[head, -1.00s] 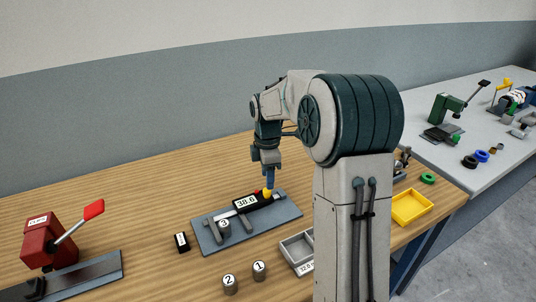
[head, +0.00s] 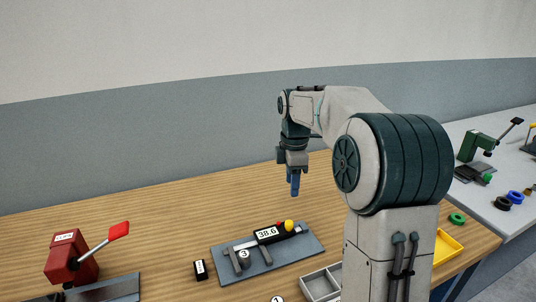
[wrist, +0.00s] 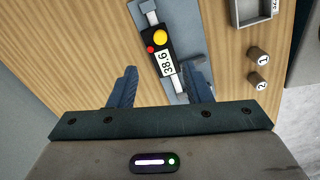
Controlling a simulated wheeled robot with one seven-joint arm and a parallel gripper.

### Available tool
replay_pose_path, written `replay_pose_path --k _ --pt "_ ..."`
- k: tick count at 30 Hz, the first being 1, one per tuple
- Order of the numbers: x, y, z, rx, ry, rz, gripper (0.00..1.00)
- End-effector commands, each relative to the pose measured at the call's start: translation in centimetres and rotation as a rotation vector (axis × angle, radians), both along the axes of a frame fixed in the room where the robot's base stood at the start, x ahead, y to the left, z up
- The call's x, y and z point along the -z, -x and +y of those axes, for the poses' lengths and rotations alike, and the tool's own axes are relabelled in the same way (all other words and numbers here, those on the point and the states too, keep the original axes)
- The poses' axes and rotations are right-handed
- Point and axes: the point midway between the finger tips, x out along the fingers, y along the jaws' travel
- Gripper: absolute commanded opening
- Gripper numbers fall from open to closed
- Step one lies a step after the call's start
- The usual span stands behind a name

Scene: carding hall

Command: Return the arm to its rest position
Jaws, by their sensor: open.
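My gripper (head: 294,184) hangs fingers-down above the wooden bench, behind a grey plate. In the wrist view my gripper (wrist: 160,88) shows two blue fingers set wide apart with nothing held between them. Below it is a black gauge (head: 268,236) reading 38.6, with a yellow knob and a red button, on the grey plate (head: 290,256). The gauge also shows in the wrist view (wrist: 164,66). The fingers are clear of it. A grey cylinder marked 3 (head: 243,259) stands at the gauge's left end; in the wrist view I cannot make it out.
A red press (head: 72,258) with a red-tipped lever stands at left. Cylinders 1 (wrist: 258,57) and 2 (wrist: 257,81) stand near a grey tray (head: 318,286). A yellow tray (head: 447,247) is at right. Space above the bench is open.

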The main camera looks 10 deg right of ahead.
Motion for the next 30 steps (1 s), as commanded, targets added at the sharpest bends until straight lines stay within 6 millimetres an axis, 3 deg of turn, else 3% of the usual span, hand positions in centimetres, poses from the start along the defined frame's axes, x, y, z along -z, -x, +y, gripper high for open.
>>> replay_pose_path --k 5,14,24,30 --pt "-0.8 3.5 1.2 0.186 0.019 -0.035 0.45" --pt "-0.8 11.5 2.7 0.639 0.009 -0.117 0.45" --pt "1.6 20.7 3.5 1.155 -0.086 -0.191 0.45" --pt "3.6 24.7 3.7 1.396 -0.155 -0.203 0.45"
